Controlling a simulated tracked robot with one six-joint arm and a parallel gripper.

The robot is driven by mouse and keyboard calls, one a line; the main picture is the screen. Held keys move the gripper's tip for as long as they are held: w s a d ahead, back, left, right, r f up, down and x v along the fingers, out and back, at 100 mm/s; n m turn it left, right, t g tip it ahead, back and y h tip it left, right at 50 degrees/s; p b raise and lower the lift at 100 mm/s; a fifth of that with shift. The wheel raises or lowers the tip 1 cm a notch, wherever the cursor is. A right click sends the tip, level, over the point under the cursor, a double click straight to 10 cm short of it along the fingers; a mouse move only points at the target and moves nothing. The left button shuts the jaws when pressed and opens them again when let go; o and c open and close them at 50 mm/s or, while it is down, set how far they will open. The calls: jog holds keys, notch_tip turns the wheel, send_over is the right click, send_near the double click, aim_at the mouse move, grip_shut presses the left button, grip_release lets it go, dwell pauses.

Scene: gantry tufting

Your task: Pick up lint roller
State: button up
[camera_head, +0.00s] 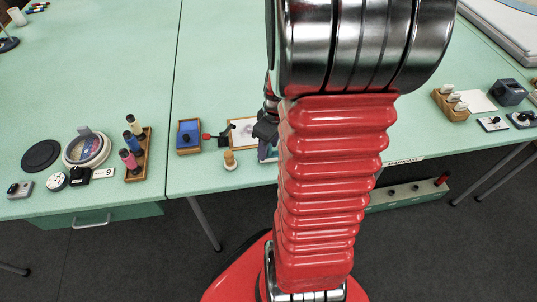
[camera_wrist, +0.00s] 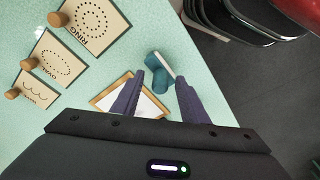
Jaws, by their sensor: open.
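A teal, rounded object with a pale strip along one side, which looks like the lint roller (camera_wrist: 160,84), lies on the pale green table near its edge in the wrist view. My gripper (camera_wrist: 159,76) is open, with its two dark fingers pointing down at the table. The teal object shows in the gap between the fingertips, and I see no finger closed on it. I cannot tell the height left between fingertips and object. In the head view my gripper (camera_head: 264,148) is partly hidden behind my red arm, and the roller cannot be made out there.
A wood-framed white board (camera_wrist: 148,106) lies beside the object, partly behind the fingers. Stencil cards with wooden knobs, one marked RING (camera_wrist: 92,24), lie to the left. A blue tray in a wooden box (camera_head: 189,135) and a wooden-knobbed piece (camera_head: 230,160) stand left of my gripper.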

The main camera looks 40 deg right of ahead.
jog(key=shift+f, duration=0.2)
jog(key=shift+c, duration=0.4)
grip_shut()
dwell(0.3)
